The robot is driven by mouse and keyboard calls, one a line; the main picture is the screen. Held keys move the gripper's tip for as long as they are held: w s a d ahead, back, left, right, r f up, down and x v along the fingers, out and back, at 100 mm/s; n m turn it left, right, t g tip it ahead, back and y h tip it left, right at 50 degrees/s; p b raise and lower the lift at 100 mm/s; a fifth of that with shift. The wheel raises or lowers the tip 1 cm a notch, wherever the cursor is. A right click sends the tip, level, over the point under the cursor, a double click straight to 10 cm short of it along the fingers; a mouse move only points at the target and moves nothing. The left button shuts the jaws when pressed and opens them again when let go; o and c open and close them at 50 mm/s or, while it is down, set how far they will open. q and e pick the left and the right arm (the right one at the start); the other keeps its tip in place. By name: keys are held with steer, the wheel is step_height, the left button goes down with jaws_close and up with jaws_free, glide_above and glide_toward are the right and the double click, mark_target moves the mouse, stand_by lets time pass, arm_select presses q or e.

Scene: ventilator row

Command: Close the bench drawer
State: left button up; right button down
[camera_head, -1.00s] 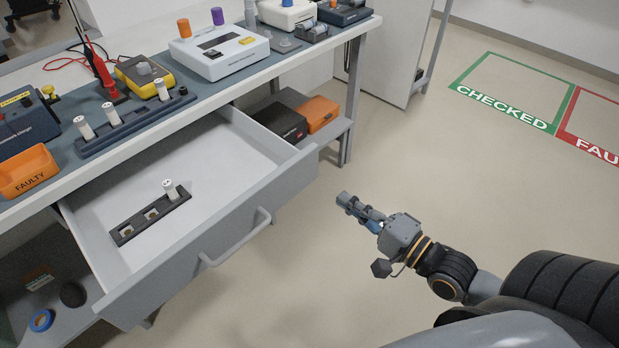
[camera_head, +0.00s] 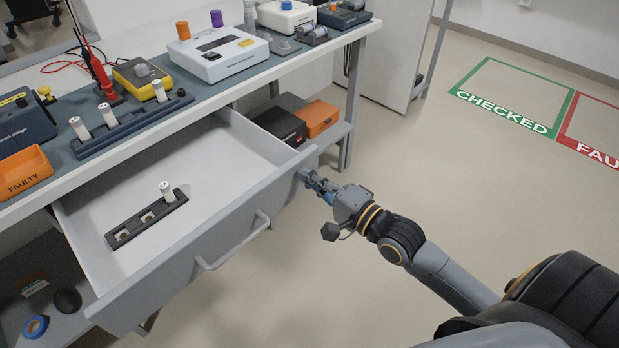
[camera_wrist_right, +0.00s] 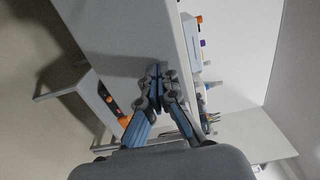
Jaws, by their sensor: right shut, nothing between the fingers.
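The bench drawer (camera_head: 190,262) is grey and stands pulled well out from under the bench top. A bar handle (camera_head: 232,245) is on its front. A dark rack (camera_head: 146,218) with one white cylinder upright in it lies inside. My right gripper (camera_head: 308,178) is shut and empty, at the right end of the drawer front. Whether it touches the front I cannot tell. In the right wrist view its closed fingers (camera_wrist_right: 158,72) show in front of a pale grey panel. My left gripper is not in view.
The bench top holds a white device (camera_head: 218,52), a yellow meter (camera_head: 143,75), a rack of white cylinders (camera_head: 130,124) and an orange FAULTY bin (camera_head: 24,174). A lower shelf holds a dark box and an orange box (camera_head: 318,115). The floor right of the bench is clear.

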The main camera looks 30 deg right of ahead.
mark_target(291, 165)
steer(key=x, duration=0.2)
steer(key=p+x, duration=0.1)
steer(key=x, duration=0.2)
steer(key=shift+w+r+p, duration=0.1)
steer(key=shift+r+p, duration=0.15)
steer(key=shift+p, duration=0.05)
steer(key=x, duration=0.7)
steer(key=shift+f, duration=0.15)
steer(key=x, duration=0.7)
steer(key=shift+f+b, duration=0.2)
steer(key=shift+b, duration=0.2)
steer(key=b+x, duration=0.2)
steer(key=x, duration=0.3)
steer(key=shift+w+a+f, duration=0.1)
steer(key=shift+w+a, duration=0.05)
steer(key=shift+w, duration=0.1)
steer(key=b+x, duration=0.1)
steer(key=x, duration=0.2)
steer(key=shift+w, duration=0.2)
steer(key=shift+r+b, duration=0.3)
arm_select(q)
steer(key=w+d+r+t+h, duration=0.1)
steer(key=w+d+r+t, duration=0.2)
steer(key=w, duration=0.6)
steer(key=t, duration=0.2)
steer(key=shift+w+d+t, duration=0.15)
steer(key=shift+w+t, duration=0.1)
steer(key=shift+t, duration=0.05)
arm_select(e)
steer(key=shift+r, duration=0.15)
